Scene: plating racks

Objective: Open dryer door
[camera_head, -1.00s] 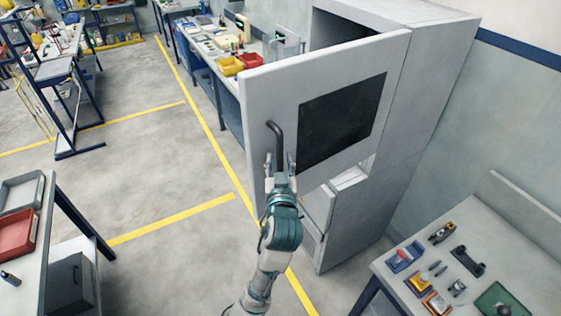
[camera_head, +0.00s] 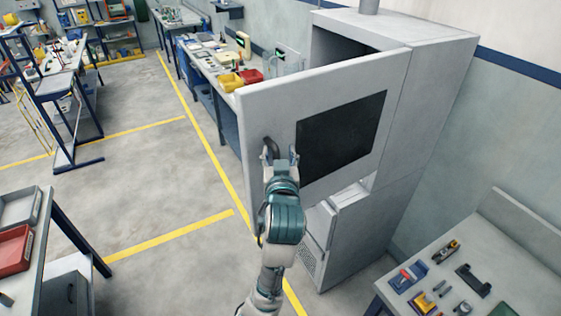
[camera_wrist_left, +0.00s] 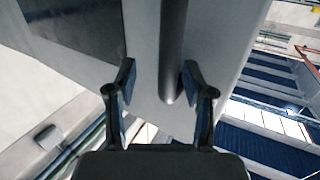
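The dryer door (camera_head: 270,110) is a light grey panel with a dark window (camera_head: 343,130). It stands partly open, swung out from the tall grey dryer cabinet (camera_head: 430,120), whose dark interior shows above it. The dark bar handle (camera_head: 268,148) is near the door's left edge, mostly hidden by my left gripper (camera_head: 280,156). In the left wrist view the handle (camera_wrist_left: 173,50) runs down between the two fingers of my left gripper (camera_wrist_left: 158,85). The fingers are apart with gaps to the bar, the right finger nearer it. My right gripper is not in view.
A workbench (camera_head: 460,232) with small tools stands at the lower right. A table with trays (camera_head: 15,250) is at the lower left. The floor (camera_head: 150,180) left of the door is clear.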

